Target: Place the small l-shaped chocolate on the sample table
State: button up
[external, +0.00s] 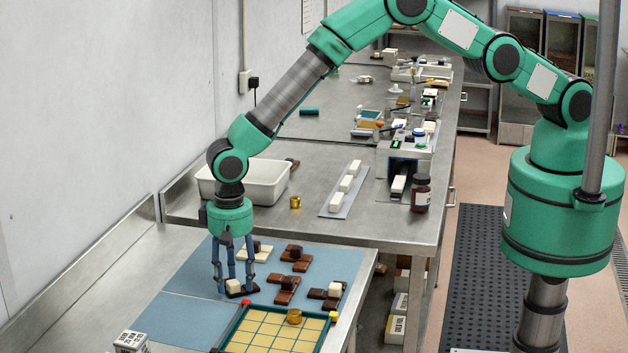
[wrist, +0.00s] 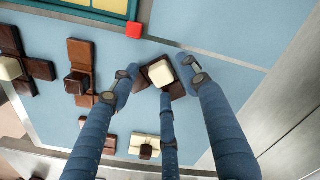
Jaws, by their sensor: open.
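A small dark brown chocolate, apparently L-shaped (wrist: 140,83), lies on the blue mat with a cream block (wrist: 161,73) on it. In the external view the cream block (external: 234,286) shows at the mat's near left part. My three-fingered gripper (external: 235,289) points down over this piece and is open. In the wrist view its fingertips (wrist: 162,83) surround the piece, close to its edges. Whether they touch it I cannot tell. Part of the piece is hidden by the fingers. Which surface is the sample table is not clear from the pictures.
Several other chocolates lie nearby, including brown ones (external: 297,255) (external: 286,289) and a cream one (external: 255,253). A teal-edged tray with yellow squares (external: 272,333) stands in front, with a red cube (wrist: 134,30) at its corner. The farther steel table holds a white tub (external: 265,184) and a brown bottle (external: 421,194).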

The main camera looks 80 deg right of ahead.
aim_at(234, 281)
jog(key=shift+r, duration=0.15)
notch_tip(234, 281, up, 12)
jog(key=b, duration=0.1)
dwell(0.6)
dwell(0.5)
